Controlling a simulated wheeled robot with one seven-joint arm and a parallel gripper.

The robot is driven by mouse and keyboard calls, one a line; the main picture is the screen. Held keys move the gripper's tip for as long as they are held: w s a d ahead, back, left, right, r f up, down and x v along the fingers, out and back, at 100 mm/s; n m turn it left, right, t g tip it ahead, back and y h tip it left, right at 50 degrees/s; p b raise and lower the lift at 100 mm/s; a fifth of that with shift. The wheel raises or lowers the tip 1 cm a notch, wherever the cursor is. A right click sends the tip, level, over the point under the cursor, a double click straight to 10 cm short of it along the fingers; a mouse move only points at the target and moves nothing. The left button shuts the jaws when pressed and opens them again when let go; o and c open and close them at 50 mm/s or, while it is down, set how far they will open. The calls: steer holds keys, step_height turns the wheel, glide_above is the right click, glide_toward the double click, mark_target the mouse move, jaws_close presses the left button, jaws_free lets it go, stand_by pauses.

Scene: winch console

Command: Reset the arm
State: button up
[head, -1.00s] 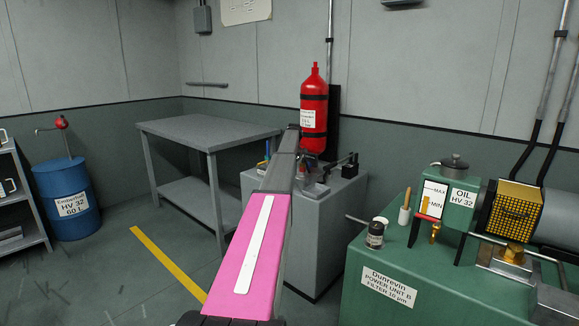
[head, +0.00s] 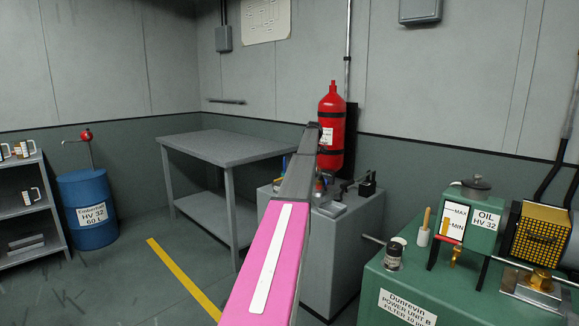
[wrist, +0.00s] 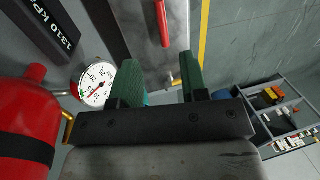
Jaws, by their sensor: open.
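My arm shows in the head view as a pink link with a white stripe, reaching away over the grey cabinet. My gripper (wrist: 158,84) shows in the wrist view with its two green fingers apart and nothing between them. The gripper's fingertips are hidden in the head view behind my arm. The red cylinder (head: 331,115) stands just beyond the arm's far end; it also shows close at the left of the wrist view (wrist: 28,110). A round dial gauge (wrist: 97,84) is left of the fingers, apart from them. A red handle (wrist: 161,22) lies beyond the fingers.
A grey table (head: 225,147) stands left of the cabinet (head: 338,245). A blue drum (head: 88,205) and a shelf (head: 32,205) with mugs are at the far left. The green power unit (head: 455,285) blocks the right. Open floor with a yellow line (head: 180,275) lies at left.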

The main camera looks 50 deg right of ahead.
steer(key=w+a+f, duration=0.3)
steer(key=a+f, duration=0.3)
steer(key=a, duration=0.7)
steer(key=w+a+f, duration=0.4)
steer(key=a+f, duration=0.3)
steer(key=a, duration=0.7)
steer(key=w+a+f, duration=0.3)
steer(key=a+f, duration=0.3)
steer(key=a, duration=0.7)
steer(key=s+a+f+h, duration=0.1)
steer(key=s+a+f, duration=0.25)
steer(key=a, duration=0.75)
steer(key=s+a+f, duration=0.2)
steer(key=a+f, duration=0.2)
steer(key=a, duration=0.7)
steer(key=s+a+f+h, duration=0.1)
steer(key=s+a+f, duration=0.25)
steer(key=a, duration=0.85)
steer(key=s+a+f, duration=0.2)
steer(key=s+a, duration=0.4)
steer(key=a, duration=0.2)
steer(key=s+a+f, duration=0.2)
steer(key=s+a, duration=0.5)
steer(key=a, duration=0.2)
